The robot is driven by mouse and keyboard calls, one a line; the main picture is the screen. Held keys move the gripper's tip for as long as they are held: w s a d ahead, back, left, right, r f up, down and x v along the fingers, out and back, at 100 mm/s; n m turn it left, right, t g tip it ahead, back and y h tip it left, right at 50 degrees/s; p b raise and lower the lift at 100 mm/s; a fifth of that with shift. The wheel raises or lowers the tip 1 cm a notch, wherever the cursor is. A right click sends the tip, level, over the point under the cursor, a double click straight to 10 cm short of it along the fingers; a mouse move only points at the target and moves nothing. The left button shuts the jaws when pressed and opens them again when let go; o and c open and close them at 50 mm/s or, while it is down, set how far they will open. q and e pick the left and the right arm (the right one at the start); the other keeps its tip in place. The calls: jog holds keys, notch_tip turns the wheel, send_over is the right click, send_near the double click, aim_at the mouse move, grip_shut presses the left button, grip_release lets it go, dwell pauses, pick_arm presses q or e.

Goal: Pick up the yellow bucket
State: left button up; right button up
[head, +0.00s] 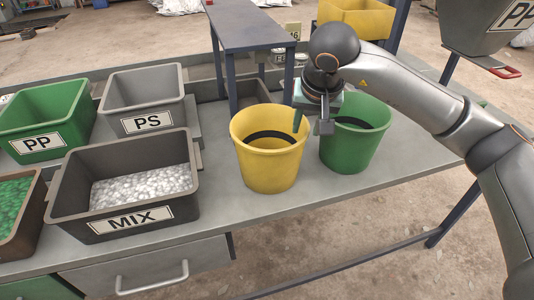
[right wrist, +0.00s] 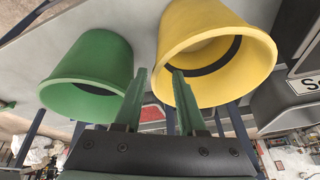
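The yellow bucket (head: 270,165) stands upright and open-topped on the grey worktable, with a dark band visible inside it. It also shows in the right wrist view (right wrist: 205,30), its mouth facing the camera. My right gripper (head: 311,124) is at the bucket's right rim, beside the green bucket. In the right wrist view its two green fingers (right wrist: 160,78) are apart with nothing held between them. One finger overlaps the yellow bucket's mouth; the other lies in the gap towards the green bucket. I cannot tell whether either finger touches the rim. My left gripper is not in view.
A green bucket (head: 354,140) stands close on the right. To the left are a dark MIX bin (head: 72,205) with pale pellets, a grey PS bin (head: 115,105) and a green PP bin (head: 25,120). A dark raised stand (head: 245,25) is behind the yellow bucket.

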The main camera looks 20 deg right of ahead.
jog(key=x, duration=0.9)
jog(key=shift+f, duration=0.35)
grip_shut()
jog(key=shift+r, duration=0.1)
dwell(0.9)
